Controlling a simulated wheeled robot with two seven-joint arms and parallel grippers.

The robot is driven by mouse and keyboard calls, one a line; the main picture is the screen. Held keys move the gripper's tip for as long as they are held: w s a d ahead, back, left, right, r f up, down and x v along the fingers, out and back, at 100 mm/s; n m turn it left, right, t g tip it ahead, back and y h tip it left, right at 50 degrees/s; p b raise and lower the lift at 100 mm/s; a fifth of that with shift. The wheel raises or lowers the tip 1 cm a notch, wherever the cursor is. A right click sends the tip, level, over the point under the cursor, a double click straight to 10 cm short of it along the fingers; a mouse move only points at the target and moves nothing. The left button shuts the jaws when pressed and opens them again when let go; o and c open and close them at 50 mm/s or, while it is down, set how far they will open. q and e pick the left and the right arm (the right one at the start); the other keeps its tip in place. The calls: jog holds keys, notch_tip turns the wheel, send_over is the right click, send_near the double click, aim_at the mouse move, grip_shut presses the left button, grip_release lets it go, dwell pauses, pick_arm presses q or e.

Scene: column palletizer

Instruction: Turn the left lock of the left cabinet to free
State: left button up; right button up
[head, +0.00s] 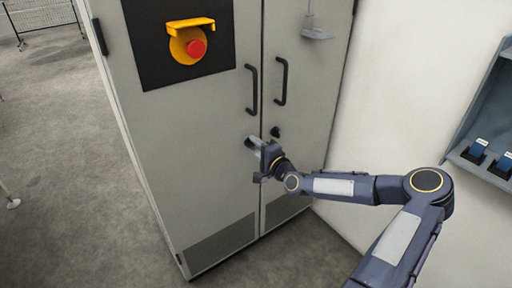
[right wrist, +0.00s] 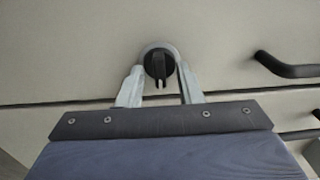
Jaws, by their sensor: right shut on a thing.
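The grey cabinet (head: 205,150) stands in the middle of the head view, with two doors shut. My right gripper (head: 252,143) is at the left door, below the black handles, and covers the left lock there. In the right wrist view the left lock (right wrist: 158,64) is a round black knob with a raised bar pointing towards the gripper's base. The fingers of my right gripper (right wrist: 158,82) are shut on it, one on each side. The right lock (head: 275,132) shows black on the right door, free of the gripper. My left gripper is not in view.
Two black handles, the left (head: 252,90) and the right (head: 281,81), stick out above the locks. A red emergency button (head: 196,47) with a yellow guard is on the left door. A blue-grey shelf (head: 480,160) is at the right.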

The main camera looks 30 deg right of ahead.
jog(key=o, duration=0.9)
jog(key=shift+o, duration=0.2)
jog(key=s+p, duration=0.1)
jog(key=s, duration=0.6)
jog(key=shift+s+d, duration=0.3)
jog(key=shift+s, duration=0.1)
